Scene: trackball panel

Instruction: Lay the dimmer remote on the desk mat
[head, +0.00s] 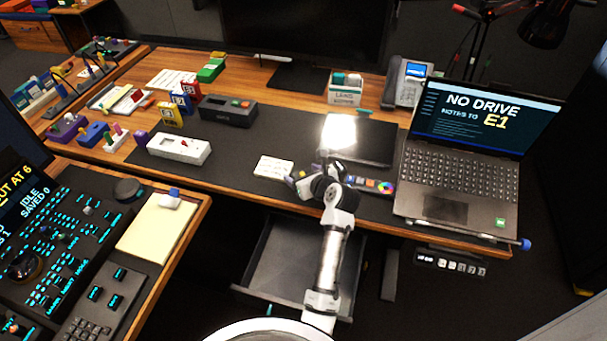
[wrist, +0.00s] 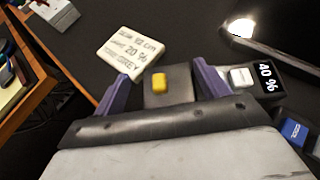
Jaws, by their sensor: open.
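A grey device with a yellow button (wrist: 159,82) lies between my fingers in the wrist view. My gripper (wrist: 165,84) is open, one purple finger on each side of the grey part; contact cannot be told. In the head view my gripper (head: 312,177) is low over the front of the dark desk mat (head: 238,150), and my arm hides most of the remote.
A white note card (head: 273,168) lies left of my gripper. A dark tablet (head: 370,140) with a bright reflection lies behind it. A strip with a colour wheel (head: 386,188) and the laptop (head: 455,180) are to the right. An open drawer (head: 290,262) sits below the desk edge.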

